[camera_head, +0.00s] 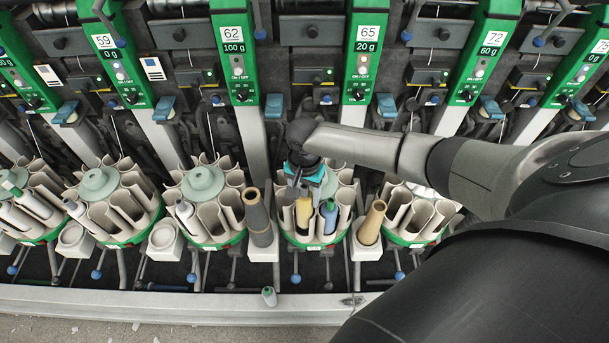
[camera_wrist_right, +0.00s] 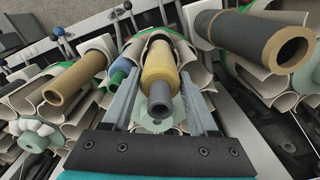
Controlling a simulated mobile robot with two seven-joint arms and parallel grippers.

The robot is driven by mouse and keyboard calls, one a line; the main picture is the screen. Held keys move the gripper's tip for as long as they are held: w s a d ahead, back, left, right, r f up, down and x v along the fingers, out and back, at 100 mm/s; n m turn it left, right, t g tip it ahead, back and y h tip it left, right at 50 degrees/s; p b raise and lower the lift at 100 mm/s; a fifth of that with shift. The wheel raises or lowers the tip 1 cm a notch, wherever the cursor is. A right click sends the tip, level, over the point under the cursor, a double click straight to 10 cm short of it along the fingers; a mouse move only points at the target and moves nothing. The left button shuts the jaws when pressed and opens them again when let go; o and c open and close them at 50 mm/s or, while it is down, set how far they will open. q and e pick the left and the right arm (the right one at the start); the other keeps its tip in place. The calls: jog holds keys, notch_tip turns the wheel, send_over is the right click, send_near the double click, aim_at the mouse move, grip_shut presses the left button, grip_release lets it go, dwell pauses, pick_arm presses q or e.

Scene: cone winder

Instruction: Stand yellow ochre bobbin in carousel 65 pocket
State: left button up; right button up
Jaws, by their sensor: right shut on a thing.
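My right gripper (camera_head: 304,192) reaches down over the carousel under the number 65 panel. It is shut on the yellow ochre bobbin (camera_head: 304,212), with a finger on each side of its upper part. In the right wrist view the bobbin (camera_wrist_right: 160,68) shows its grey tube end towards the camera between the fingers (camera_wrist_right: 160,85). The bobbin is roughly upright at a front pocket of carousel 65 (camera_head: 343,198). Its lower end is hidden, so I cannot tell if it rests on the pocket floor. A blue bobbin (camera_head: 329,214) stands in the pocket to its right. My left gripper is not in view.
A dark-wound cone (camera_head: 259,218) stands left of carousel 65 and a tan cone (camera_head: 372,222) stands right of it, both close. Neighbouring carousels (camera_head: 206,184) flank these. Green panels (camera_head: 364,50) rise behind.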

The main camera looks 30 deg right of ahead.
jog(key=shift+f, duration=0.15)
jog(key=shift+f+b, duration=1.1)
jog(key=shift+f, duration=0.9)
jog(key=o, duration=1.3)
jog(key=shift+c, duration=0.2)
jog(key=shift+r, duration=0.1)
notch_tip(320, 180, up, 15)
jog(key=p, duration=0.2)
jog(key=shift+r+p, duration=0.1)
jog(key=shift+p, duration=0.3)
